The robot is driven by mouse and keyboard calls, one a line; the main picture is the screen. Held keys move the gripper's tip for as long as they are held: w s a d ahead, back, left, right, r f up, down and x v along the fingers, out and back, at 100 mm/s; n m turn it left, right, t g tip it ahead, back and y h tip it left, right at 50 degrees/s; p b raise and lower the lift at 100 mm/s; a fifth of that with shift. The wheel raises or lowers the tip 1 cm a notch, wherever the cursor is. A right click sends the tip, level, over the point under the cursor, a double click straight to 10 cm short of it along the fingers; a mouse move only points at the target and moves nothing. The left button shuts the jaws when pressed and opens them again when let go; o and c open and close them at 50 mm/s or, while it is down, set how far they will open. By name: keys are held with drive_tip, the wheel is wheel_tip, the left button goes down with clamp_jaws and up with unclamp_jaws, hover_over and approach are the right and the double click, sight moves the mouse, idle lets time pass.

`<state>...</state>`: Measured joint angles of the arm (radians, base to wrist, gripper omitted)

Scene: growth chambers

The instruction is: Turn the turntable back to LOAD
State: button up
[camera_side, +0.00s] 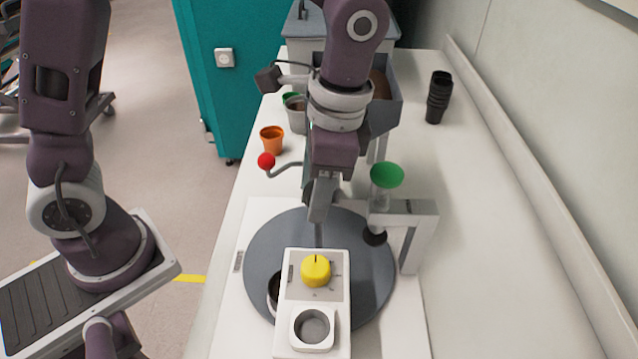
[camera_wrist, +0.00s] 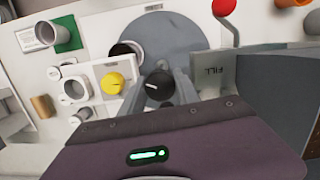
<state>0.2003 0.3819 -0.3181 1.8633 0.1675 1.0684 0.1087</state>
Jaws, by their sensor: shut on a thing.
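The turntable (camera_side: 268,262) is a flat dark grey disc on a white base. It also shows in the wrist view (camera_wrist: 178,35). My gripper (camera_side: 318,240) is low over the disc, pointing down. In the wrist view its fingers (camera_wrist: 164,92) are closed around a dark round knob (camera_wrist: 158,84) with a pale line on top. The knob stands at the disc; in the side view my gripper and the white box hide it. A grey panel marked FILL (camera_wrist: 209,73) shows right of the fingers. I see no readable LOAD mark.
A white box with a yellow knob (camera_side: 316,270) stands in front. A dark pot (camera_side: 273,290) is partly hidden at the disc's left. A bracket (camera_side: 418,232) with a green funnel (camera_side: 387,175) stands close on the right. A red ball lever (camera_side: 266,160) and orange pot (camera_side: 272,139) lie behind.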

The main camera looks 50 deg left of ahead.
drive_tip(key=m, duration=0.6)
drive_tip(key=shift+t+y, duration=0.3)
drive_tip(key=shift+t, duration=0.1)
drive_tip(key=m+t, duration=0.1)
drive_tip(key=m, duration=0.5)
drive_tip(key=shift+m, duration=0.3)
drive_tip(key=o, duration=0.8)
drive_tip(key=shift+o, duration=0.2)
wheel_tip(320, 180, up, 7)
